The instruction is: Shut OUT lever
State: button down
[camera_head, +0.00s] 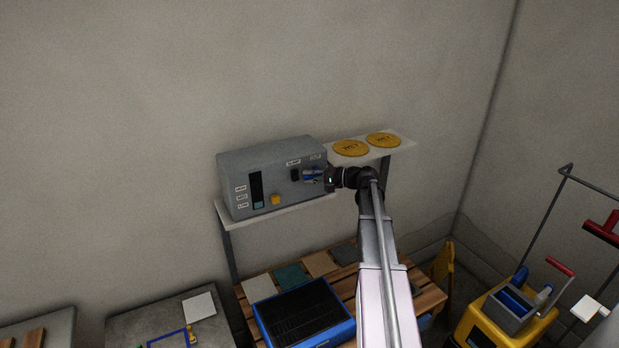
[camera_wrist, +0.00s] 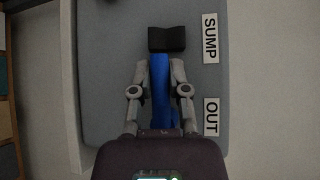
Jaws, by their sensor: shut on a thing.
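The grey control box (camera_head: 262,158) stands on a wall shelf. Its front carries a SUMP label (camera_wrist: 210,38) and an OUT label (camera_wrist: 211,116). A blue lever (camera_wrist: 160,85) lies beside these labels in the wrist view, running from near a black block (camera_wrist: 167,39) back toward my palm. My gripper (camera_wrist: 160,72) has a finger on each side of the blue lever and is shut on it. In the head view my gripper (camera_head: 314,176) is at the right end of the box front, below the OUT label. The lever's base is hidden by my gripper.
A yellow button (camera_head: 275,199) and a dark gauge (camera_head: 257,190) are on the box's left part. Two yellow discs (camera_head: 350,148) lie on the shelf (camera_head: 405,145) to the right. Below, a blue tray (camera_head: 345,331) sits on a wooden slatted table (camera_head: 425,292).

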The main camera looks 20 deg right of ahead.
jog(key=shift+p, duration=0.3)
jog(key=n+h+p, duration=0.1)
jog(key=f+n+g+h+p, duration=0.1)
jog(key=shift+h+p, duration=0.3)
jog(key=f+n+h+p, duration=0.1)
jog(key=h, duration=0.1)
jog(key=d+n+g+h+p, duration=0.1)
jog(key=h, duration=0.1)
jog(key=shift+f+n+p, duration=0.3)
jog(key=shift+f+p, duration=0.05)
jog(key=n+h, duration=0.1)
jog(key=d+f+n+h+p, duration=0.1)
jog(key=h, duration=0.1)
jog(key=shift+d+h, duration=0.1)
jog(key=shift+h, duration=0.2)
jog(key=shift+d+f+n+h, duration=0.2)
jog(key=shift+d+n+h, duration=0.35)
jog(key=shift+h, duration=0.55)
jog(key=shift+d+n+h, duration=0.25)
jog(key=shift+h, duration=0.35)
jog(key=shift+r, duration=0.1)
jog(key=c, duration=0.6)
grip_release()
jog(key=shift+w, duration=0.1)
